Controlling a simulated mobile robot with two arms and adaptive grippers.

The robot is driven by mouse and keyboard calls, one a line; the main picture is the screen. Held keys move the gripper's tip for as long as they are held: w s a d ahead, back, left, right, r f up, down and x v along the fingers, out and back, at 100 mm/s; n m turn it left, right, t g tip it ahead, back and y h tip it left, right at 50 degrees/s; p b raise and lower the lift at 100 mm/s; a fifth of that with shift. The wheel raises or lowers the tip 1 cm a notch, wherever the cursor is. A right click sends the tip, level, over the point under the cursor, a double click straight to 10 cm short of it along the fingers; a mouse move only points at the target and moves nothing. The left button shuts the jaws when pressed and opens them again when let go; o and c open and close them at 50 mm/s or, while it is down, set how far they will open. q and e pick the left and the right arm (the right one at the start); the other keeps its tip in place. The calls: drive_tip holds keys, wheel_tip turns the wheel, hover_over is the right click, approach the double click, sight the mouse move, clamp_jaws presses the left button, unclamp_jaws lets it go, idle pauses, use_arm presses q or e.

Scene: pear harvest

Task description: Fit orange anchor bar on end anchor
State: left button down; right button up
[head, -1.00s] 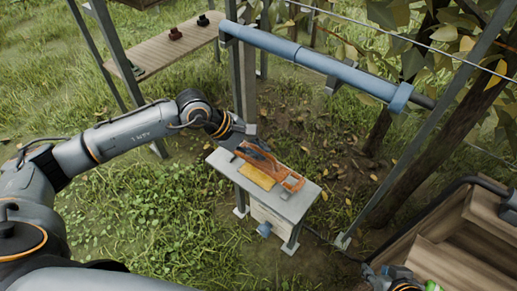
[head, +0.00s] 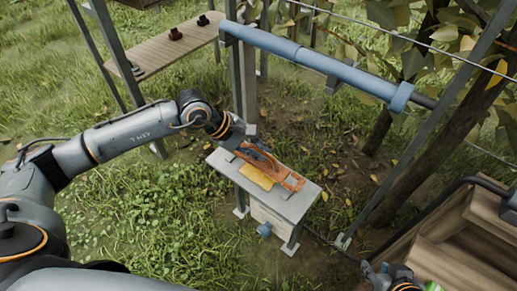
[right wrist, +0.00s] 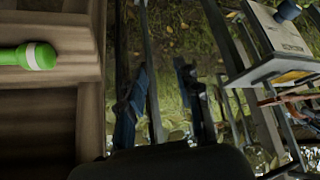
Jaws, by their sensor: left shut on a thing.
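The orange anchor bar (head: 291,181) is over the top of the small grey stand (head: 298,205), at its back edge beside a yellow pad (head: 257,178). My left gripper (head: 262,158) reaches in from the left and is shut on the bar, its fingers covering part of it. I cannot tell whether the bar touches the stand. Part of the bar shows in the right wrist view (right wrist: 272,99). I cannot make out the end anchor for certain. My right gripper (right wrist: 160,92) is open and empty, its dark fingers apart; only a bit of it shows in the head view.
A blue-grey tube (head: 310,60) runs on posts behind the stand. A wooden shelf (head: 165,49) with dark clamps is at upper left. A wooden crate (head: 440,260) and a green-and-white object (right wrist: 37,56) are at the right. Grass lies left of the stand.

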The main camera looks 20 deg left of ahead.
use_arm(q)
drive_tip(key=shift+f+b, duration=0.4)
drive_tip(key=shift+f, duration=0.05)
drive_tip(key=shift+f+b, duration=0.4)
use_arm(e)
drive_tip(key=w+a+r+t+y, duration=0.1)
drive_tip(key=w+a+r+t, duration=0.1)
drive_tip(key=w+r+t, duration=0.2)
drive_tip(key=shift+w+a+r, duration=0.2)
drive_tip(key=shift+w+a, duration=0.05)
drive_tip(key=shift+w, duration=0.95)
use_arm(q)
drive_tip(key=shift+f, duration=0.25)
use_arm(e)
drive_tip(key=shift+w+a+r+t+y, duration=0.15)
drive_tip(key=shift+w+r+t, duration=0.25)
drive_tip(key=shift+r, duration=0.1)
drive_tip(key=shift+w+a+r+t+y, duration=0.15)
drive_tip(key=shift+w+r+t, duration=0.15)
drive_tip(key=shift+r+t, duration=0.15)
use_arm(q)
drive_tip(key=shift+b, duration=0.4)
use_arm(e)
drive_tip(key=shift+w+a+r+t, duration=0.2)
drive_tip(key=shift+w+r+t, duration=0.25)
drive_tip(key=shift+r, duration=0.2)
drive_tip(key=shift+w+r, duration=0.2)
drive_tip(key=shift+r, duration=0.1)
